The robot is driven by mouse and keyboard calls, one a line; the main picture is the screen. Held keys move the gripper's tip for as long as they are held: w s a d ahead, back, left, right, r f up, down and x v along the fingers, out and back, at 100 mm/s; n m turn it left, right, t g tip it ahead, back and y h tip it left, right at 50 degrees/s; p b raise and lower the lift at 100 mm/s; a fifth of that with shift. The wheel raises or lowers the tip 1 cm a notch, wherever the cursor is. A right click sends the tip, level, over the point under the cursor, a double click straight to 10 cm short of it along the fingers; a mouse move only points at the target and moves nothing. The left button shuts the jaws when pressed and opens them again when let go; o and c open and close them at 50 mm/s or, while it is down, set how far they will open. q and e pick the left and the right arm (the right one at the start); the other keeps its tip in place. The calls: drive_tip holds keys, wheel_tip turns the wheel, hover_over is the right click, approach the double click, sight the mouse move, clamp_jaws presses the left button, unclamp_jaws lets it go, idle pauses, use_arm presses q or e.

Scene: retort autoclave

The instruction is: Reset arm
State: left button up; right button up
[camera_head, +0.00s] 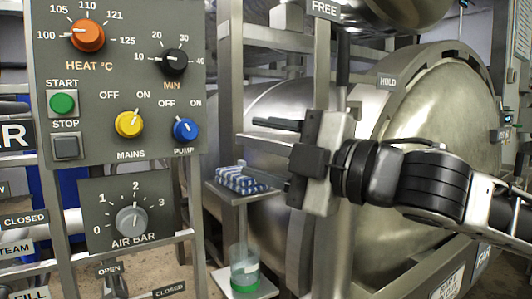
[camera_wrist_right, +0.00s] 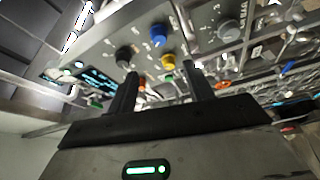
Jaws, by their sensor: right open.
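My right gripper (camera_head: 262,154) is in the middle of the head view, its arm coming in from the right. Its fingers point left toward the control panel (camera_head: 108,160) and are spread apart with nothing between them. In the right wrist view the two dark fingers of the right gripper (camera_wrist_right: 160,72) also stand apart, with the panel's blue knob (camera_wrist_right: 158,35) and yellow knob (camera_wrist_right: 168,61) beyond them. My left gripper is in neither view.
The big steel autoclave vessel (camera_head: 408,103) fills the right, behind my arm. A small stand (camera_head: 239,197) bears blue and white packs (camera_head: 237,178), close to the gripper; a container with green at its base (camera_head: 244,275) is below. The panel carries several knobs, including the air dial (camera_head: 131,220).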

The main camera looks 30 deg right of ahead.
drive_tip(key=shift+f, duration=0.1)
wheel_tip(320, 180, down, 27)
drive_tip(key=w+a+m+g+h, duration=0.25)
drive_tip(key=m+g+h, duration=0.2)
drive_tip(key=m, duration=0.55)
drive_tip(key=s+f+m+g+h, duration=0.3)
drive_tip(key=s+f+m+g, duration=0.6)
drive_tip(key=s+f, duration=1.2)
drive_tip(key=w+a+f+n+t+y, duration=0.1)
drive_tip(key=w+a+f+t+y, duration=0.2)
drive_tip(key=w+a+f+t, duration=0.2)
drive_tip(key=shift+w+a+f+t, duration=0.2)
drive_tip(key=shift+w+t, duration=0.65)
drive_tip(key=shift+w, duration=0.6)
